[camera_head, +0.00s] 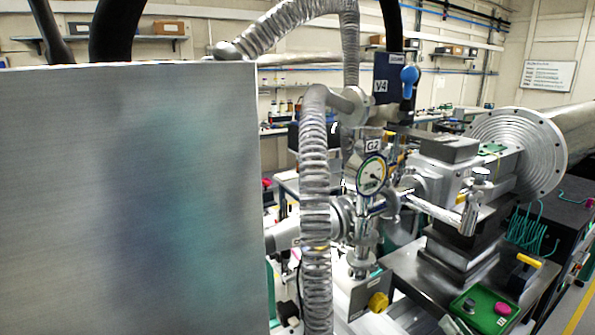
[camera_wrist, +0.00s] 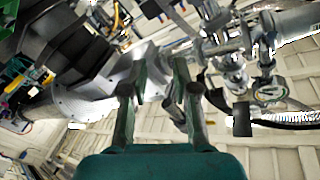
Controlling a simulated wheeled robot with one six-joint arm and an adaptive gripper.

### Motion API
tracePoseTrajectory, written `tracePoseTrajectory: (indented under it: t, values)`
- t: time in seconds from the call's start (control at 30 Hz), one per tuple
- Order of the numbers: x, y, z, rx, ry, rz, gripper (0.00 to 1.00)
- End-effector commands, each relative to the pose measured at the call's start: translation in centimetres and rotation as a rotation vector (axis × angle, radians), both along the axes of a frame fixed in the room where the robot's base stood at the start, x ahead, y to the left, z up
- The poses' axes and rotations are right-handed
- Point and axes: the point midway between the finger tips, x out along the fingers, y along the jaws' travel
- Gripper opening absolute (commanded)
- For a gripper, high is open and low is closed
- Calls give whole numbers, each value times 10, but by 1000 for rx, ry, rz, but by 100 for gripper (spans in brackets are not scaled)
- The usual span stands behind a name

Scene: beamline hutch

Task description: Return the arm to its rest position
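My gripper (camera_wrist: 160,78) shows in the wrist view, with its teal body at the bottom and two dark green fingers reaching up. The fingers stand apart with a gap between them, and I see nothing held. Beamline equipment fills the background behind the fingers, strongly tilted in this view. I cannot tell any contact between the fingers and that equipment. I cannot make out the gripper in the head view, where a large brushed metal panel (camera_head: 130,200) covers the left side.
In the head view, a corrugated hose (camera_head: 315,190) hangs beside a round gauge (camera_head: 372,175) marked G2. A blue-handled valve (camera_head: 409,75) marked V4 stands above. A large round flange (camera_head: 515,150) is at right.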

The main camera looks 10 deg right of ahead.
Motion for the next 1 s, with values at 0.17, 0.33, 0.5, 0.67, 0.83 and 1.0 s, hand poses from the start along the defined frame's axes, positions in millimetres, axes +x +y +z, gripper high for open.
tracePoseTrajectory:
  t: [0.17,0.33,0.5,0.67,0.83,1.0]
  values:
    - [-20,35,-58,26,69,-60,29]
    - [-49,65,-102,12,128,-110,29]
    - [-87,94,-139,-31,187,-145,29]
    - [-129,119,-163,-94,235,-158,29]
    - [-178,142,-179,-182,274,-150,29]
    - [-227,162,-183,-285,298,-116,29]
